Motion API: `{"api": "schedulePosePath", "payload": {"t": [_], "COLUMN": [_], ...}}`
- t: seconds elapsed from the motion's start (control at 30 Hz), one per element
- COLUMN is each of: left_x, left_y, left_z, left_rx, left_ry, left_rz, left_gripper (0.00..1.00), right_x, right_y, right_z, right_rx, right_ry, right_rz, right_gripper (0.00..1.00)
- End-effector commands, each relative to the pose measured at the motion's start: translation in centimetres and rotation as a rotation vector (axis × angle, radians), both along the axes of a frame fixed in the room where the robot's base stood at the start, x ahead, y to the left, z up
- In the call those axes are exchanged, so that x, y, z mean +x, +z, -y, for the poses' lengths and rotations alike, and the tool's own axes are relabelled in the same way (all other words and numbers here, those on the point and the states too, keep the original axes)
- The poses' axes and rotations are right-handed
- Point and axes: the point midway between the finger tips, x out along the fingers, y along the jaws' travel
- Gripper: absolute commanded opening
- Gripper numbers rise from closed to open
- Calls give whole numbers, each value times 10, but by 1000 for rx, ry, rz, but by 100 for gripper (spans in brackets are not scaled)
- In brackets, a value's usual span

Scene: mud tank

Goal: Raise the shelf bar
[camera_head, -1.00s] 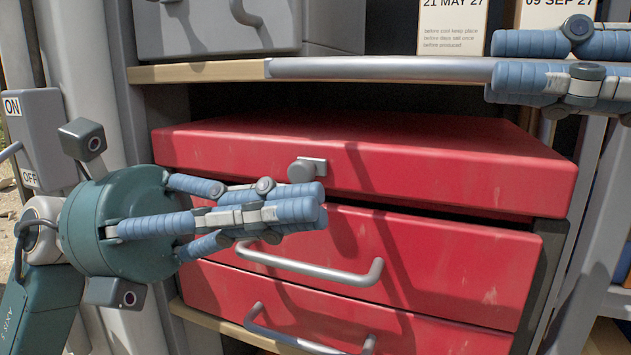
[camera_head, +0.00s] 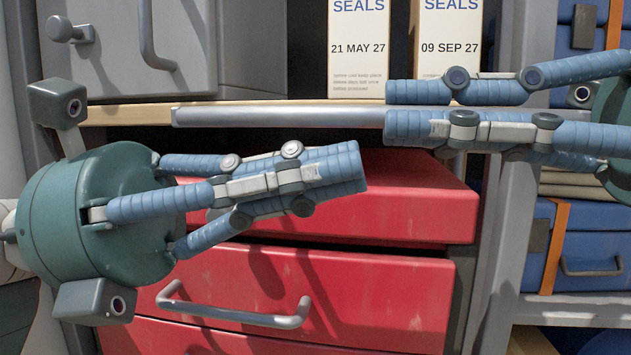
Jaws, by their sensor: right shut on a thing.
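The shelf bar (camera_head: 280,116) is a round grey metal bar lying level along the front edge of the wooden shelf. My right gripper (camera_head: 388,110) comes in from the right and is shut on the bar, with blue ribbed fingers above and below it. The fingers hide the bar's right part. My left gripper (camera_head: 362,170) is below the bar, in front of the red drawer unit. Its fingers lie together, pointing right, with nothing seen between them. It appears apart from the bar.
Red drawers (camera_head: 330,290) with a metal handle (camera_head: 235,315) fill the space below. A grey case (camera_head: 150,50) and two cartons marked SEALS (camera_head: 357,50) (camera_head: 447,45) stand on the shelf (camera_head: 110,113). Blue cases (camera_head: 590,240) are on the right.

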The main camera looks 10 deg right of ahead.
Motion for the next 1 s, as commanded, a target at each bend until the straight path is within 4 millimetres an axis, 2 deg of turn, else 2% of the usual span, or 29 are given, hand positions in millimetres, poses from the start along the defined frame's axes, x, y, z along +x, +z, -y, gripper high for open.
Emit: {"api": "schedulePosePath", "payload": {"t": [0.27, 0.47, 0.5, 0.6, 0.87, 1.0], "left_x": [0, 1, 1, 1, 1, 1], "left_y": [13, 14, 14, 15, 13, 13], "left_z": [0, -1, -1, -1, 0, 0], "left_rx": [0, -5, -6, -7, -4, -3], "left_ry": [2, 2, 2, 2, 1, 1], "left_rz": [3, 0, 0, 0, 0, 0], "left_gripper": [0, 0, 0, 0, 0, 0], "right_x": [0, 0, 0, 0, 0, -1], "right_y": [0, -1, -1, -1, 0, 0], "right_z": [0, 0, 0, -1, 0, 9], "right_rx": [0, -3, -3, -3, -1, 2], "right_ry": [0, 0, 1, 1, 0, -4], "right_rz": [0, -1, -1, -1, 0, -3], "right_gripper": [0, 0, 12, 29, 29, 29]}}
